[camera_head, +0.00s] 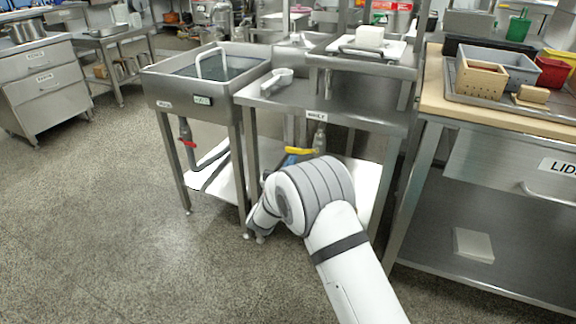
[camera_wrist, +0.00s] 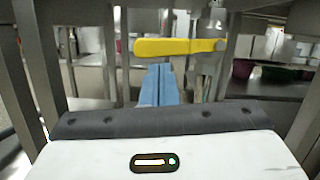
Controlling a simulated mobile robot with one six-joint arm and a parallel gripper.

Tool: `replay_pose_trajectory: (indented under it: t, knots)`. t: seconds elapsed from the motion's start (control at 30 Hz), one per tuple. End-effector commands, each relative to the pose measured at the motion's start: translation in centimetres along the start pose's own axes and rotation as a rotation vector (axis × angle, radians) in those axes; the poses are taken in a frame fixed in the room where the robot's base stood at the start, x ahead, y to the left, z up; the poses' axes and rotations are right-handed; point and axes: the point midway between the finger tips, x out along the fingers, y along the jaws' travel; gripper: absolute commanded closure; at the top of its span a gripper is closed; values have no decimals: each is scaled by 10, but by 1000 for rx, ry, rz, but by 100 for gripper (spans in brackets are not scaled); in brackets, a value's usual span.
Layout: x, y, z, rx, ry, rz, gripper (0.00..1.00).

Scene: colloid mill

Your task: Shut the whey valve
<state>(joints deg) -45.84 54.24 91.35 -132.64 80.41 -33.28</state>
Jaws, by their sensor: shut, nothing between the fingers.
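The whey valve's yellow lever (camera_head: 300,150) is under the middle steel table, below a small label that seems to read WHEY. In the wrist view the yellow lever (camera_wrist: 178,47) lies about level, crosswise to the upright pipe (camera_wrist: 212,50) at its right end. My gripper (camera_wrist: 158,68) has blue fingers pressed together, with nothing between them. The fingertips appear just below the lever's left half in the wrist view; I cannot tell whether they touch it. In the head view, a bit of blue finger (camera_head: 290,160) shows below the lever, and my arm hides the rest.
A sink (camera_head: 204,75) stands left of the table, with a red valve lever (camera_head: 187,143) under it. Steel table legs (camera_head: 248,150) stand close on either side of my arm. A lower shelf (camera_head: 350,178) lies below the lever. A wood-topped bench (camera_head: 435,95) stands at right.

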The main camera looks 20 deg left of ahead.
Motion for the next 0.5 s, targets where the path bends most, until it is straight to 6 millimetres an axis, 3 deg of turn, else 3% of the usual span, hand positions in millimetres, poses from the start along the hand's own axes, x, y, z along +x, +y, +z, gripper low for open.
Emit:
replay_pose_trajectory:
  t: [0.27,0.5]
  knots:
    - [4,1,18,1,-1,-1,100]
    - [5,2,19,3,-6,-2,100]
